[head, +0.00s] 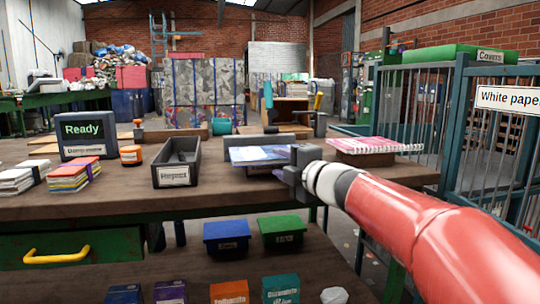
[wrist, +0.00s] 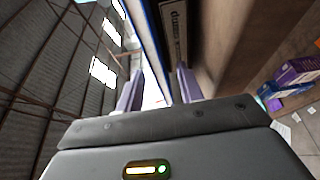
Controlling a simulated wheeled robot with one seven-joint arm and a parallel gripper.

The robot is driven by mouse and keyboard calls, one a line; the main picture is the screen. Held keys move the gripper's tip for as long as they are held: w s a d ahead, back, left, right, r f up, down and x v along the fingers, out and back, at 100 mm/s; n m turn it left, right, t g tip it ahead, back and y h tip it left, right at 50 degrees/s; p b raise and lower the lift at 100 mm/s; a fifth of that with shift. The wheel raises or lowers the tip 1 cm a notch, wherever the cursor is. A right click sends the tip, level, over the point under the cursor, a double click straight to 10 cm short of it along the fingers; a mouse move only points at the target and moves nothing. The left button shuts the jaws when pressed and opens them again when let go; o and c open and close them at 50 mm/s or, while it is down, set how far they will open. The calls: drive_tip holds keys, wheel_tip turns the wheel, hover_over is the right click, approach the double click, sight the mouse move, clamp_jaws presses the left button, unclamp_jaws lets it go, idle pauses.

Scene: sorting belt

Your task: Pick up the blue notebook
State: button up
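A flat item with a blue and pale cover (head: 260,155), which looks like the blue notebook, lies near the front edge of the workbench, right of the black tray. My gripper (head: 296,170) is at its right end, with the arm reaching in from the right. In the wrist view my gripper (wrist: 158,92) has its two fingers apart. A thin blue edge (wrist: 151,45) runs into the gap between them, with space beside it. I cannot tell whether either finger touches it. The gripper and wrist hide the item's right end in the head view.
A black labelled tray (head: 176,168) stands left of the notebook. A pink spiral notebook stack (head: 372,146) lies to the right behind my arm. Book stacks (head: 70,176) and a "Ready" screen (head: 85,135) are at left. Blue (head: 226,236) and green (head: 281,231) bins sit below.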

drive_tip(key=shift+x, duration=0.95)
clamp_jaws()
drive_tip(key=shift+r, duration=0.1)
